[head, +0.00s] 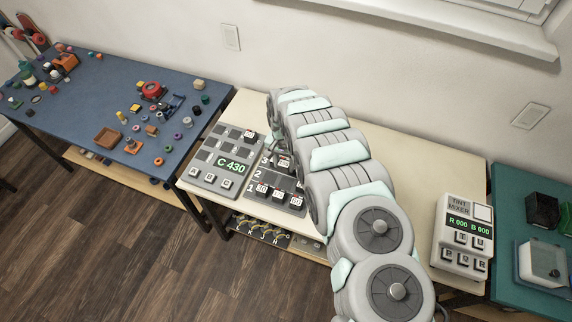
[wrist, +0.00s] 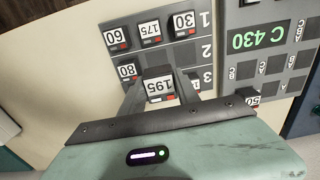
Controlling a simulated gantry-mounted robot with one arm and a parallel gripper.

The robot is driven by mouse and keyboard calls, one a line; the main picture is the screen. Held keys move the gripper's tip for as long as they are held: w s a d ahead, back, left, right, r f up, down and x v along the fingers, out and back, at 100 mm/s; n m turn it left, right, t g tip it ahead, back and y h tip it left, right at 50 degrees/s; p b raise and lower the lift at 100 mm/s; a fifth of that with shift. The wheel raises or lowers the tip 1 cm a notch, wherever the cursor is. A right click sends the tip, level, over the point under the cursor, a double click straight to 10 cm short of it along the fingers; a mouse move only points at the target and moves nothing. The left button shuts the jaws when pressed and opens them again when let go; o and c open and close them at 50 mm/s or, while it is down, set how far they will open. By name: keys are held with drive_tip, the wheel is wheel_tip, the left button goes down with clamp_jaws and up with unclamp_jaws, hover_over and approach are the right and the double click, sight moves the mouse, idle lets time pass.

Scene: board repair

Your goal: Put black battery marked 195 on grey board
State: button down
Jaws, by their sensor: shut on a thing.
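My gripper (wrist: 160,76) is shut on the battery marked 195 (wrist: 158,89), with one finger on each side of it. The battery's white label faces the wrist camera. It is over the row 3 end of a dark numbered rack (wrist: 205,48); I cannot tell whether it is clear of the rack. The grey board (wrist: 238,18) with the green C 430 display lies to the right in the wrist view. In the head view the grey board (head: 204,165) is left of the rack (head: 266,178), and my arm hides the gripper.
Batteries marked 60 (wrist: 118,37), 175 (wrist: 151,31), 30 (wrist: 184,22) and 80 (wrist: 127,71) sit in the rack. A tint mixer (head: 462,240) stands right; a cluttered blue table (head: 100,85) is left.

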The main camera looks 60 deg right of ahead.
sight(286, 183)
drive_tip(key=shift+s+d+f, duration=0.15)
drive_tip(key=shift+s+f, duration=0.2)
drive_tip(key=shift+f, duration=0.2)
wheel_tip(286, 183, down, 8)
drive_tip(key=b, duration=0.7)
drive_tip(key=shift+f+b, duration=0.2)
drive_tip(key=shift+b, duration=0.15)
drive_tip(key=shift+f, duration=0.4)
drive_tip(key=c, duration=0.8)
unclamp_jaws()
drive_tip(key=shift+d+r, duration=0.1)
drive_tip(key=shift+r, duration=5.3)
